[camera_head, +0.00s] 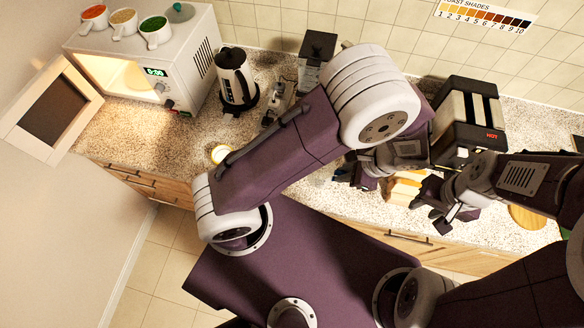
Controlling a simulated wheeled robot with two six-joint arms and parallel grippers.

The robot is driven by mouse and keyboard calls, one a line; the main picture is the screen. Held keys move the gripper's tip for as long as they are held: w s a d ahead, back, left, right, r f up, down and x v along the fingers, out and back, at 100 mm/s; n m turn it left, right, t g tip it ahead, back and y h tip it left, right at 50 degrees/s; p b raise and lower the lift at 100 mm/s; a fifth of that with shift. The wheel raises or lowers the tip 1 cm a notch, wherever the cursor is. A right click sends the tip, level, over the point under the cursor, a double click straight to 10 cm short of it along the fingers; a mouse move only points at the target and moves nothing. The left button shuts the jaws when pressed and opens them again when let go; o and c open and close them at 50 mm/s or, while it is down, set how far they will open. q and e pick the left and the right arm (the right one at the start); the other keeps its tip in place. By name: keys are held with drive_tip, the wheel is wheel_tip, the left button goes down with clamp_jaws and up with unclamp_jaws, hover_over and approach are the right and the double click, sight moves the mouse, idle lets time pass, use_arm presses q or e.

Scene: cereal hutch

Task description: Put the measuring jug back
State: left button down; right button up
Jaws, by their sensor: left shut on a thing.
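I cannot make out a measuring jug for certain in the head view. My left gripper (346,178) is low over the counter, left of the toaster, partly covered by its own wrist and arm. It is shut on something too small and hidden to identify. My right gripper (428,216) is near the counter's front edge, in front of the toaster. Its fingers look apart, with nothing seen between them.
A microwave (200,77) with its door (50,107) open stands at the left; several white cups, including one with green contents (155,32), sit on top. A kettle (236,80), black-topped canister (316,50) and toaster (466,115) line the speckled counter (130,130). My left arm hides its middle.

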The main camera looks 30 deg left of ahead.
sight(325, 172)
use_arm(q)
drive_tip(key=a, duration=0.1)
drive_tip(key=a+f+p, duration=0.1)
drive_tip(key=a, duration=0.1)
drive_tip(key=w+a+f, duration=0.1)
drive_tip(key=a, duration=0.1)
drive_tip(key=shift+a+f+p, duration=0.2)
drive_tip(key=shift+f+p, duration=0.05)
drive_tip(key=shift+p, duration=0.05)
drive_tip(key=a+f, duration=0.2)
drive_tip(key=w+a+f+p, duration=0.1)
drive_tip(key=a+f, duration=0.1)
drive_tip(key=f, duration=0.1)
drive_tip(key=w+a+f, duration=0.1)
drive_tip(key=a+f, duration=0.1)
drive_tip(key=f, duration=0.1)
drive_tip(key=shift+w+f, duration=0.3)
drive_tip(key=shift+f, duration=0.15)
drive_tip(key=c, duration=1.4)
unclamp_jaws()
